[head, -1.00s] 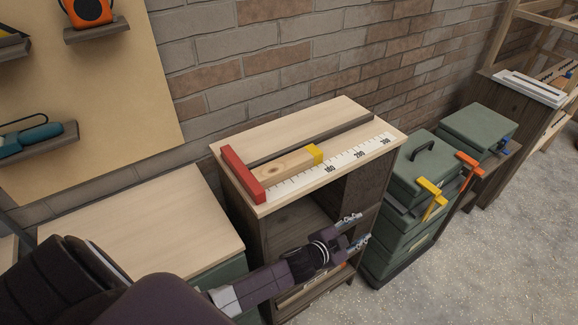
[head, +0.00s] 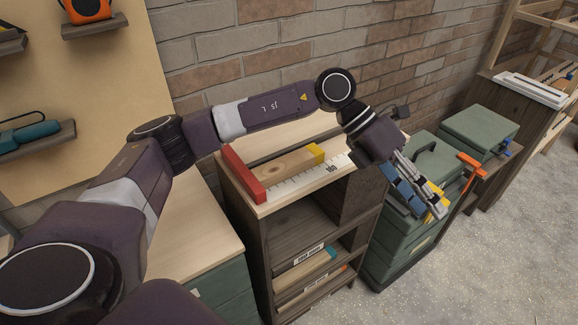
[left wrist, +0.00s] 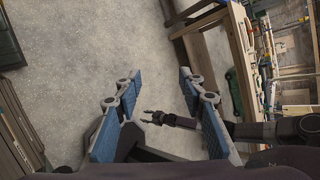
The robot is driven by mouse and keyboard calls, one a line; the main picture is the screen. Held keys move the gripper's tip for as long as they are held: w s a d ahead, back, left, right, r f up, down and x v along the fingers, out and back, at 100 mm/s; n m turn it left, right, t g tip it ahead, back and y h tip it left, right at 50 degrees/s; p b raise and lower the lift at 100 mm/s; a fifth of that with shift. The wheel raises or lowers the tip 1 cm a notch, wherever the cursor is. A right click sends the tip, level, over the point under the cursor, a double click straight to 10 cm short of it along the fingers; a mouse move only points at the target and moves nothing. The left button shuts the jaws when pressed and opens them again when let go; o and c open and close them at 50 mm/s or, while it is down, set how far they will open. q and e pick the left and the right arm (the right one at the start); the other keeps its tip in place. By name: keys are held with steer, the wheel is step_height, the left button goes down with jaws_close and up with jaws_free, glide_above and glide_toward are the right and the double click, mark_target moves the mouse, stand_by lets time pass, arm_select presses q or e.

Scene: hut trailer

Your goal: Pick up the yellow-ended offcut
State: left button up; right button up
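The yellow-ended offcut (head: 288,165) is a pale wooden block lying on the bench top, its yellow end to the right. Its left end is by a red stop (head: 242,174), and a white ruler strip (head: 296,184) runs along its front side. My left gripper (head: 432,208) is open and empty, to the right of the offcut and apart from it, pointing down over the green boxes. Its spread fingers also show in the left wrist view (left wrist: 157,75), with floor between them. My right gripper (left wrist: 152,118) shows small in the left wrist view, its fingers apart.
The wooden cabinet (head: 307,225) under the offcut has open shelves. Green boxes (head: 395,245) with a yellow clamp stand to its right, an orange clamp (head: 471,163) beyond. A lower pale worktop (head: 190,235) is at left. A brick wall (head: 280,60) stands behind.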

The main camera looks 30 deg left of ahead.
arm_select(q)
steer(key=w+a+y, duration=0.2)
steer(key=a+y, duration=0.3)
steer(key=a, duration=0.9)
step_height(320, 180, up, 4)
steer(key=n+y, duration=0.2)
steer(key=y, duration=0.3)
glide_above(289, 160)
steer(key=shift+s+d, duration=0.15)
steer(key=shift+s, duration=0.05)
steer(key=shift+s+a+f+y, duration=0.1)
steer(key=shift+a+f+y, duration=0.1)
steer(key=shift+y, duration=0.1)
step_height(289, 160, down, 6)
steer(key=shift+f+p, duration=0.2)
steer(key=shift+p, duration=1)
steer(key=shift+w+f, duration=0.2)
steer(key=shift+f, duration=0.3)
steer(key=c, duration=1)
steer(key=shift+r, duration=0.15)
